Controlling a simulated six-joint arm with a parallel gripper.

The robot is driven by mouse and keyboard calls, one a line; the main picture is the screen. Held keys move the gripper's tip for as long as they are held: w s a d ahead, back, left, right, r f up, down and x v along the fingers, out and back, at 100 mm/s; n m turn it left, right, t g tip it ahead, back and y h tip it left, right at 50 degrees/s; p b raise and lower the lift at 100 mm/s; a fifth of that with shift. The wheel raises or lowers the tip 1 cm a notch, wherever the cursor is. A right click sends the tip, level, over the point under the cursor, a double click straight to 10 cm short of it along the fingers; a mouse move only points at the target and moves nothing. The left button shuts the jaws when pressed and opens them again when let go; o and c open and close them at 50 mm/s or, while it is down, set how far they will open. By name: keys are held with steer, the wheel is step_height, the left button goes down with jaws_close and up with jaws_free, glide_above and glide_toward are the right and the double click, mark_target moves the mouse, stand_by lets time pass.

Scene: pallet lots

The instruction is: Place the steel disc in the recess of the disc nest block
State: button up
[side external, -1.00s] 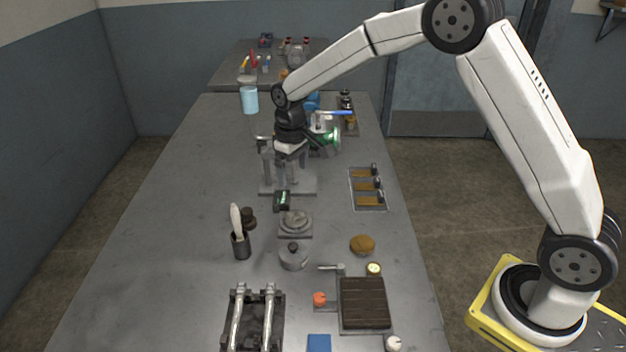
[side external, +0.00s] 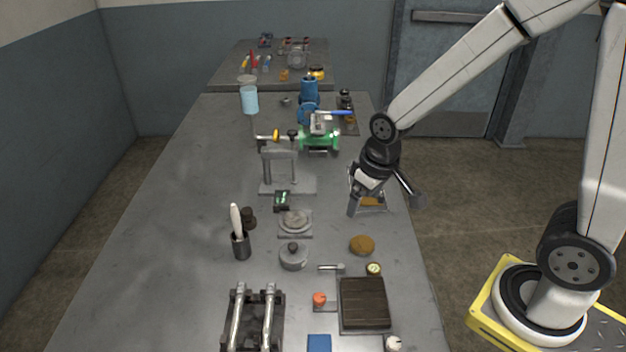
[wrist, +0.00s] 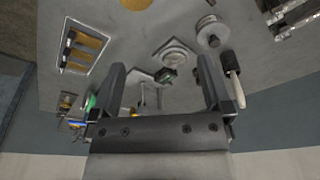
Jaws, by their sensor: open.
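The disc nest block (side external: 309,235) is a square grey block in the middle of the bench. A round grey steel disc (side external: 294,219) shows on its top, within its outline; I cannot tell how deep it sits in the recess. In the wrist view the disc (wrist: 176,55) also shows on the block, beyond and between my fingers. My gripper (side external: 385,204) is open and empty. It is to the right of the block, apart from it, by the slotted tray near the bench's right edge.
A small dark device with a green display (side external: 282,201) stands just behind the block. A lidded pot (side external: 293,258) is in front, and a cup with a brush (side external: 241,245) is to the left. A grey stand (side external: 268,170) rises behind. The slotted tray (side external: 372,207) is partly hidden by my gripper.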

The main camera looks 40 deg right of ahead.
steer(key=s, duration=0.5)
steer(key=shift+s+d+f, duration=0.1)
steer(key=shift+d+f, duration=0.1)
steer(key=shift+f, duration=0.2)
